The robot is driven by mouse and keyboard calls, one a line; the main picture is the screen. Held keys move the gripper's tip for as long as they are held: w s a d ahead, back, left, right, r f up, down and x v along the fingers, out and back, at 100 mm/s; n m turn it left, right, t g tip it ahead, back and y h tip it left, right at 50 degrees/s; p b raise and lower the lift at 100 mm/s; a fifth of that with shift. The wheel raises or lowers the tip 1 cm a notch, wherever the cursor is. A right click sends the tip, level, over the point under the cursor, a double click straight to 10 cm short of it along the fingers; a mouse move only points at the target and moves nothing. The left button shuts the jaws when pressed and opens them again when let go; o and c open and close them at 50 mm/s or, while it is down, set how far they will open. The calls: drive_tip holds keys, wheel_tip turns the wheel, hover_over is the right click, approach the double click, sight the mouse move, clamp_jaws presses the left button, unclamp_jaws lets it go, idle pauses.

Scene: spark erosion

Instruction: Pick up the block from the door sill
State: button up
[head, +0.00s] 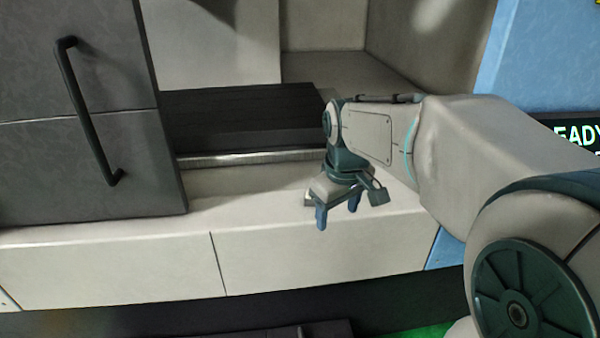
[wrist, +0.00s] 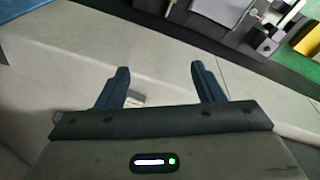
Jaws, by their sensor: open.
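My gripper (head: 337,217) hangs over the pale door sill (head: 245,205), its blue fingers pointing down, apart and with nothing between their tips. In the wrist view the gripper (wrist: 160,68) is also open above the pale sill (wrist: 85,55). A small grey metallic block (wrist: 135,97) shows there beside the left finger. Its lower part is hidden behind the gripper body.
A dark grey door (head: 100,130) with a black bar handle (head: 88,110) stands at the left of the opening. A dark slab (head: 240,115) lies inside. In the wrist view, a dark surface with several small parts (wrist: 265,40) lies beyond the sill.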

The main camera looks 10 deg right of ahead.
drive_tip(key=w+f+n+g+p, duration=0.15)
drive_tip(key=w+n+p, duration=0.65)
drive_tip(key=w, duration=1.7)
drive_tip(key=f+n+b, duration=0.1)
drive_tip(key=f, duration=0.3)
drive_tip(key=f+n+b, duration=0.1)
drive_tip(key=f, duration=0.2)
drive_tip(key=shift+w+d+f+n+g, duration=0.2)
drive_tip(key=shift+f+n+g, duration=0.1)
drive_tip(key=shift+f, duration=0.1)
drive_tip(key=shift+s+a+f+p, duration=0.1)
drive_tip(key=shift+f+p, duration=0.45)
drive_tip(key=shift+f, duration=0.9)
drive_tip(key=shift+s+a+f+p, duration=0.1)
drive_tip(key=shift+f+p, duration=0.45)
drive_tip(key=shift+f, duration=0.9)
drive_tip(key=shift+w, duration=0.1)
clamp_jaws()
